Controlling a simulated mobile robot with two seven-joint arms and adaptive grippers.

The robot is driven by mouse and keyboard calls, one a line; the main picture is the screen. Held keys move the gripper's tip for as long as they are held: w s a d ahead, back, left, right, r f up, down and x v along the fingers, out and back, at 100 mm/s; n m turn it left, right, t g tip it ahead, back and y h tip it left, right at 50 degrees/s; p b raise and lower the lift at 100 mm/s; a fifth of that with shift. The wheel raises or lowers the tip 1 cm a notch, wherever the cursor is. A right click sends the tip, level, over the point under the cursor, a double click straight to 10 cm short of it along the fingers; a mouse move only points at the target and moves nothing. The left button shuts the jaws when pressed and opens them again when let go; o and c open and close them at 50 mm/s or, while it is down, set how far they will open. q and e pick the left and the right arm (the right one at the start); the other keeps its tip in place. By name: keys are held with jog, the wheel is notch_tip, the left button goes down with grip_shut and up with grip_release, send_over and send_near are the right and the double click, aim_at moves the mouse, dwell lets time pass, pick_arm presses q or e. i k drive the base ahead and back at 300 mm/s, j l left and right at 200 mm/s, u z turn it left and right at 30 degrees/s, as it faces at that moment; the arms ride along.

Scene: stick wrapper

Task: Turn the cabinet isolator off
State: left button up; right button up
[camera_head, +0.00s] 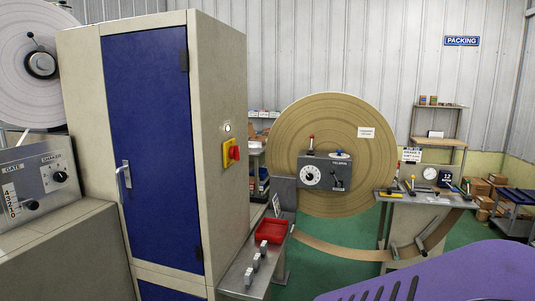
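The cabinet (222,70) is tall and beige with a closed blue door (150,140) on its front. The cabinet isolator is a red rotary handle (235,153) on a yellow plate (227,160), on the cabinet's right side wall. I see it at a steep angle, and the handle's exact setting is too small to read. A small round whitish lamp or button (227,128) sits above it. Neither of my grippers is in view, and nothing touches the isolator.
A grey bench with a red tray (271,231) and several small levers stands right of the cabinet, below the isolator. A large brown roll (330,110) with a grey control box (325,172) stands behind. A grey control panel (38,185) is at the left. Green floor shows between the machines.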

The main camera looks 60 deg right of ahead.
aim_at(233, 153)
jog(key=z, duration=1.75)
